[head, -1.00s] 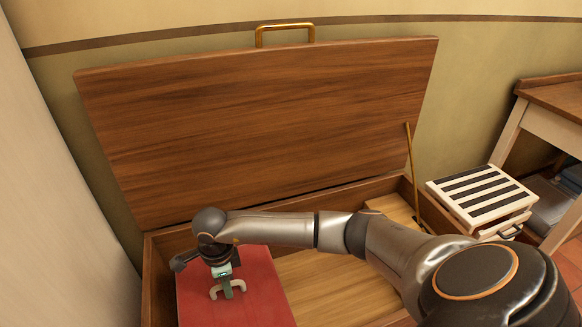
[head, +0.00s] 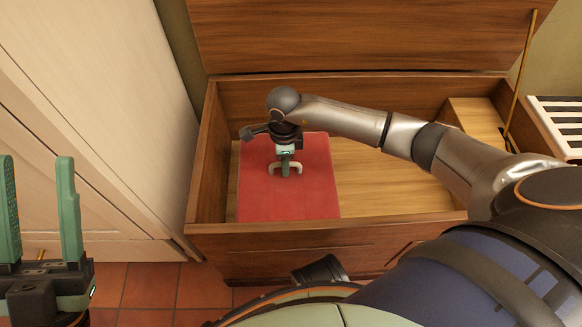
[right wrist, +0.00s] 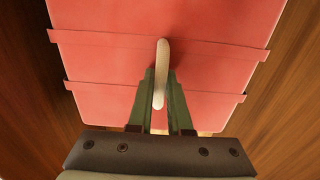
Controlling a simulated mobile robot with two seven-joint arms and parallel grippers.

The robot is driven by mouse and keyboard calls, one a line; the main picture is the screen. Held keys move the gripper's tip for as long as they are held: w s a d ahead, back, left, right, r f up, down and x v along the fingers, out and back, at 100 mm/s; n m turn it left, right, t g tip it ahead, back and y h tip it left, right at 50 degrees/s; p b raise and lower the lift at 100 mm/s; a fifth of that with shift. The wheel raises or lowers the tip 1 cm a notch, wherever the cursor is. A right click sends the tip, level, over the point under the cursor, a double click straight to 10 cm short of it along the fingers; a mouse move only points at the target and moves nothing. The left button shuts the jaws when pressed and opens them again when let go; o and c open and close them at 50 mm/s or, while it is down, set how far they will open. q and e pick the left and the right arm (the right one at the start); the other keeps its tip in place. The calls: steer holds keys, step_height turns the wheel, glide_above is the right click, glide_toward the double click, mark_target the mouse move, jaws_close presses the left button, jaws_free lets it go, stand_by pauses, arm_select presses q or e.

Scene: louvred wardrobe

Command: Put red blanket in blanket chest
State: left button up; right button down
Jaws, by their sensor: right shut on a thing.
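The red blanket (head: 310,185) is a flat, folded red block with a pale loop handle (right wrist: 162,60) on top. It is inside the open wooden blanket chest (head: 330,240), towards the left end. I cannot tell whether it rests on the chest floor or hangs just above it. My right gripper (head: 285,165) reaches down over it and is shut on the pale handle; it also shows in the right wrist view (right wrist: 160,88). My left gripper (head: 36,165) is at the left edge, outside the chest, with its green fingers apart and empty.
The chest lid (head: 350,35) stands raised at the back, with a brass stay (head: 521,75) at its right. Bare chest floor (head: 385,180) shows right of the blanket. A pale wardrobe (head: 95,110) stands at left. A striped box (head: 560,120) is at right.

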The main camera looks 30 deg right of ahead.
mark_target(286, 179)
step_height(286, 179, down, 7)
steer(key=b, duration=0.3)
steer(key=shift+w, duration=0.1)
steer(key=c, duration=1.3)
jaws_free()
steer(key=shift+f, duration=0.15)
steer(key=o, duration=0.5)
steer(key=shift+c, duration=0.2)
